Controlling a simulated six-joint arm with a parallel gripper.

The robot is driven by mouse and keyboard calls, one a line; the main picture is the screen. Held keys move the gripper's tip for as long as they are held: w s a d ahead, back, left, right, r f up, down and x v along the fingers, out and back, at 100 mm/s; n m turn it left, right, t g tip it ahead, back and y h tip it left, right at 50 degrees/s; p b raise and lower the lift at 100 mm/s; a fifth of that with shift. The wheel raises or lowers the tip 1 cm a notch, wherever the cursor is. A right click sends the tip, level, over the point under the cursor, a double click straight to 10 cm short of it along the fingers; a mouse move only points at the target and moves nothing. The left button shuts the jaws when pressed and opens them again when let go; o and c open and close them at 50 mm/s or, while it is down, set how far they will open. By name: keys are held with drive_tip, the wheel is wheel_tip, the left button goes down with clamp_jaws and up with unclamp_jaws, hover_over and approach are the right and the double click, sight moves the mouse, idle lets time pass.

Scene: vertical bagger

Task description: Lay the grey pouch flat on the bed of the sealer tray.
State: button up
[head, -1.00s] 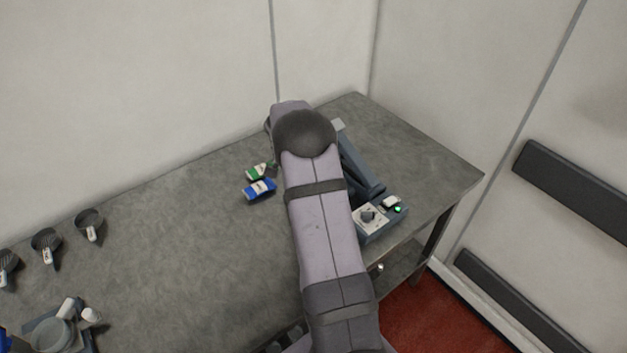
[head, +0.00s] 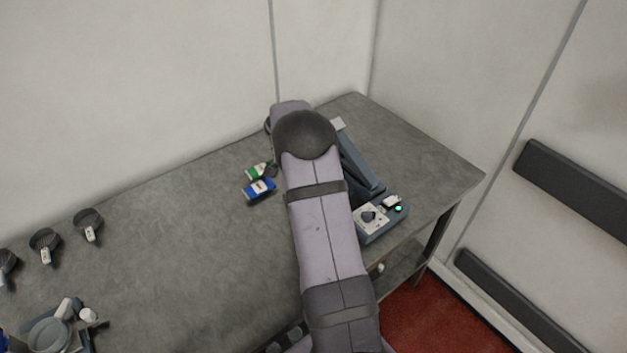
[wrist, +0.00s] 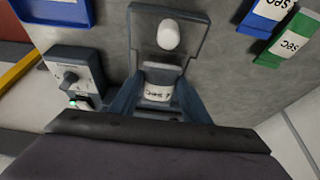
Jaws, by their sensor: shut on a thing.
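In the wrist view my gripper (wrist: 158,84) points at the sealer and is shut on the grey pouch (wrist: 158,92), whose white label shows between the fingers. Most of the pouch is hidden. The sealer (head: 362,170) is blue-grey and stands at the right of the bench, partly hidden by my arm in the head view. Its control box (wrist: 76,78) with a knob is left of the gripper in the wrist view. A dark grey frame with a white oval piece (wrist: 168,36) lies beyond the fingers. I cannot tell whether the pouch touches the tray bed.
A blue pouch (head: 259,189) and a green pouch (head: 258,171) lie on the bench left of my arm. Several scoops (head: 88,224) lie at the far left, with a grey weighing device (head: 50,335) nearer. The middle of the bench (head: 180,240) is clear.

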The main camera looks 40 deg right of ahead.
drive_tip(key=shift+f+b, duration=0.3)
drive_tip(key=shift+b, duration=0.3)
idle(0.3)
drive_tip(key=o, duration=1.2)
drive_tip(key=shift+c, duration=1.4)
drive_tip(key=shift+r, duration=0.1)
drive_tip(key=shift+o, duration=0.4)
drive_tip(key=shift+w+r+p, duration=0.1)
drive_tip(key=shift+r+p, duration=0.25)
drive_tip(key=shift+r, duration=0.1)
drive_tip(key=shift+r+p, duration=0.3)
drive_tip(key=shift+r, duration=0.45)
drive_tip(key=shift+r+p, duration=0.6)
drive_tip(key=shift+r, duration=0.6)
